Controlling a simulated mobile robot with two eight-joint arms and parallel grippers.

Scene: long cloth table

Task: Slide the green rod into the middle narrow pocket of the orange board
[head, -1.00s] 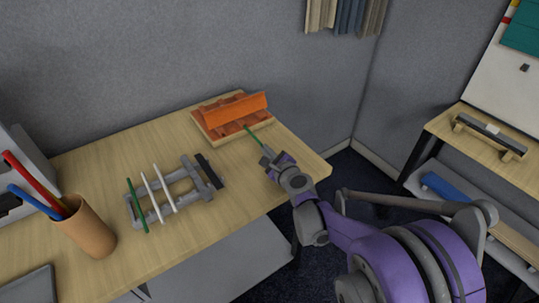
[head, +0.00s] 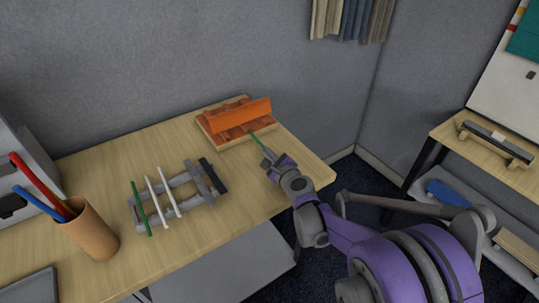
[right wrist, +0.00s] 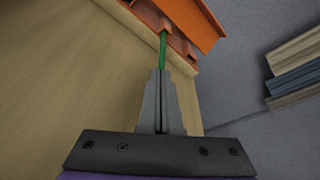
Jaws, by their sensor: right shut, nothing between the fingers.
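The orange board (head: 240,115) stands on a pale wooden base at the far right end of the table. A thin green rod (head: 255,138) extends from my right gripper's tips to the near edge of the board. In the right wrist view the green rod (right wrist: 163,52) runs from just past the fingertips up to the orange board (right wrist: 198,22); its far end is hidden there, so I cannot tell which pocket it meets. My right gripper (head: 267,154) is shut, with its fingertips (right wrist: 160,73) at the rod's near end. My left gripper is not in view.
A grey rack (head: 183,181) left of the board carries another green rod (head: 140,208) and two white rods. A brown cup (head: 91,234) with red and blue sticks stands at the left. The table's right edge lies near my right arm. Bare tabletop separates rack and board.

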